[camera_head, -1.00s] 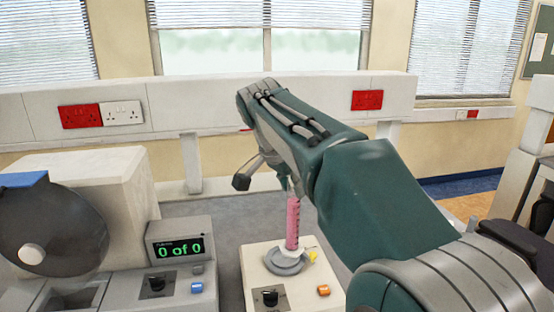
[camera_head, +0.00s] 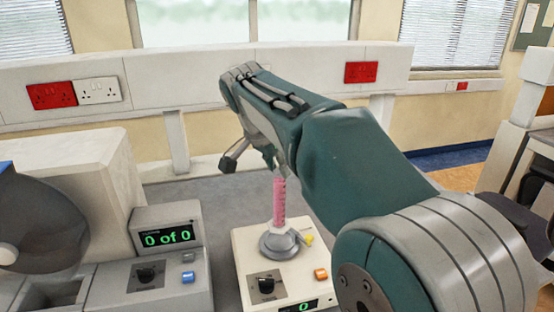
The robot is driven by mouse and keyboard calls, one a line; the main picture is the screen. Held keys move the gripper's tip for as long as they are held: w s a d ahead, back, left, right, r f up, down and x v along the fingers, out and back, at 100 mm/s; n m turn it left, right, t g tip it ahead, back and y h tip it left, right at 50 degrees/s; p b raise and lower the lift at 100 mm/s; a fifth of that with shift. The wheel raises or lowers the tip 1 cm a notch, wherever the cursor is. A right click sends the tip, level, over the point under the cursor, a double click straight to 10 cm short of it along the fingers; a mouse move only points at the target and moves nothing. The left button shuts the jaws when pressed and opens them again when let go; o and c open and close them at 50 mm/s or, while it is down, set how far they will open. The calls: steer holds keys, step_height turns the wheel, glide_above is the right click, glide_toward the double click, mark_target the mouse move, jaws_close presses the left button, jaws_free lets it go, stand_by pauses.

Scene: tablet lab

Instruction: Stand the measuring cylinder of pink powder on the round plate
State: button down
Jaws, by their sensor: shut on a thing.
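The measuring cylinder of pink powder (camera_head: 279,203) is upright, its lower end at the round grey plate (camera_head: 278,246) on top of a cream balance. My gripper (camera_head: 262,160) is at the cylinder's top, shut on it from above. My arm hides part of the grip and the top of the cylinder. The base of the cylinder overlaps the plate in the picture, and I cannot tell whether it rests on it or hangs just above.
The cream balance (camera_head: 252,262) has a black knob, an orange button (camera_head: 321,274) and a small yellow part (camera_head: 309,239). Grey bench shows behind the balance.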

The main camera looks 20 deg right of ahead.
steer(key=shift+f, duration=2.45)
stand_by(1.2)
steer(key=shift+c, duration=1.3)
jaws_free()
steer(key=shift+s, duration=0.1)
glide_toward(276, 180)
steer(key=shift+a+f, duration=0.15)
